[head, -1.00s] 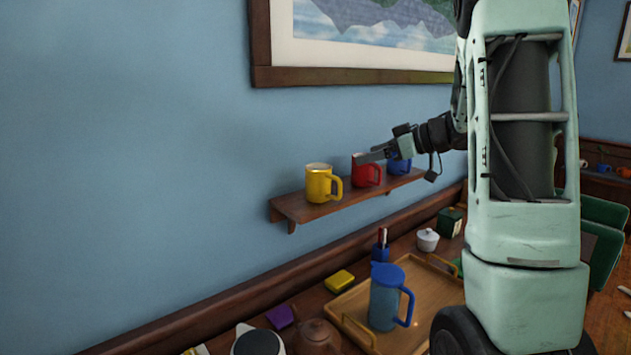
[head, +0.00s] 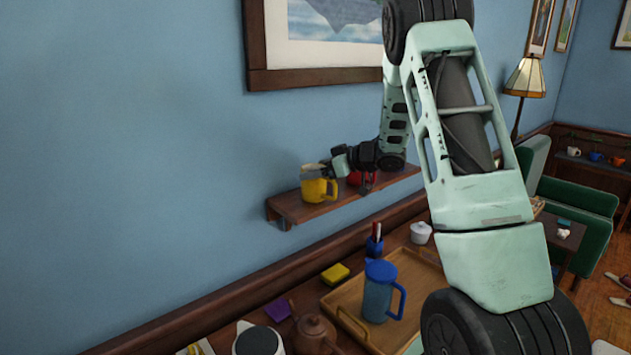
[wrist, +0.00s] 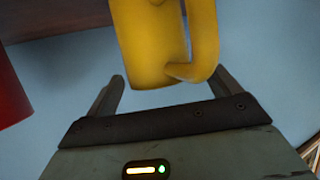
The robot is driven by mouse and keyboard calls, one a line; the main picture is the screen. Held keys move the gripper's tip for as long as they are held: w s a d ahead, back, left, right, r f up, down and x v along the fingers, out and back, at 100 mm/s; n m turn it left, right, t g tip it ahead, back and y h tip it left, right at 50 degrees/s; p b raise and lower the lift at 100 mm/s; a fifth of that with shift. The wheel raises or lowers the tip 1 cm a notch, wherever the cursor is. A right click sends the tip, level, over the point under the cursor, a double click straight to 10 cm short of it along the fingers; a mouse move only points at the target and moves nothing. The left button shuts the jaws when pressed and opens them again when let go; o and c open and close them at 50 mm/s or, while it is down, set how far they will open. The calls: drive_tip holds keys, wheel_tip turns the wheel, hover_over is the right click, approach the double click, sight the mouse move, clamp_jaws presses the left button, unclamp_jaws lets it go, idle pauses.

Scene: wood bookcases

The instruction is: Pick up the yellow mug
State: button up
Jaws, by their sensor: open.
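The yellow mug (head: 314,190) stands on the left part of the wooden wall shelf (head: 291,208), its handle toward the right. My gripper (head: 322,172) is at the mug's upper part, and its hand hides some of the mug's right side. In the wrist view the yellow mug (wrist: 150,45) is large at the top centre, with its handle on the right. My open fingers show on either side of its near end, with a gap visible on the left. I cannot tell whether either finger touches the mug.
A red mug (head: 355,179) stands close on the right, partly hidden by my gripper; it also shows in the wrist view (wrist: 10,95). Below the shelf is a table with a wooden tray (head: 345,300), a blue pitcher (head: 377,295) and a brown teapot (head: 314,332). A framed picture hangs above.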

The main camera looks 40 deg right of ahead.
drive_tip(key=shift+w+a+f, duration=0.15)
drive_tip(key=shift+w+f, duration=0.05)
drive_tip(key=shift+w, duration=0.25)
drive_tip(key=c, duration=1.2)
